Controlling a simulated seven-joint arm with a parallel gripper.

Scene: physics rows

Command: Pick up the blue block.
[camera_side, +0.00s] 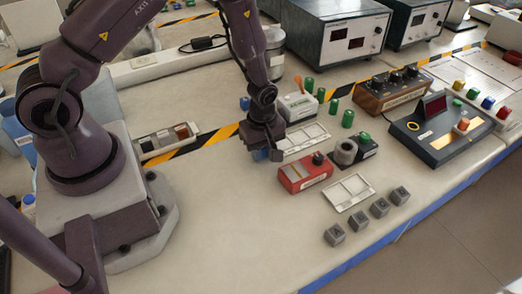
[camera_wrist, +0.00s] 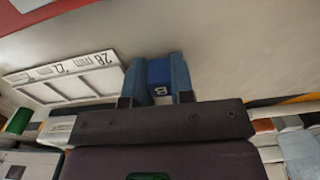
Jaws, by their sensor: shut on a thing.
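The blue block (camera_wrist: 158,76) sits between the two blue-grey fingers of my gripper (camera_wrist: 158,88) in the wrist view. It is dark blue with a pale mark on its near face. The fingers touch it on both sides and are shut on it. In the side view my gripper (camera_side: 264,155) points down near the middle of the table, left of the red box. There the block is small and mostly hidden by the fingers, and I cannot tell whether it touches the table.
Several grey cubes (camera_side: 379,207) line the table's front. The table in front is clear.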

